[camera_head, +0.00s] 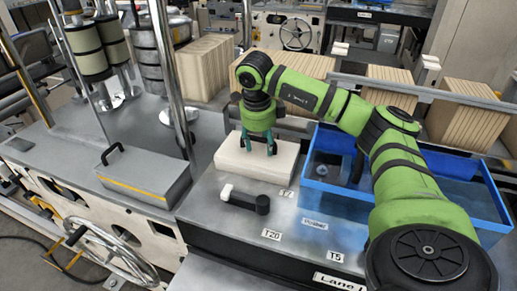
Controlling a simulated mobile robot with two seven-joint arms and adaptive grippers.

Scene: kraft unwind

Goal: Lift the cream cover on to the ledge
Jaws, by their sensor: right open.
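The cream cover (238,171) looks like a thick pale block and lies flat on the grey metal top, left of the blue tray. My right gripper (258,151) is open, pointing down over the cover's top, with its green fingers spread left and right. The fingertips are at or just above the cover; I cannot tell if they touch it. The fingers and wrist hide part of its top and back. My left gripper is not in view. I cannot tell which surface is the ledge.
A black and white handle-shaped part (245,199) lies just in front of the cover. A blue tray (335,190) stands close on the right, partly behind my right arm. A grey lid with a black handle (145,176) is at left. Upright metal posts (172,80) rise behind it.

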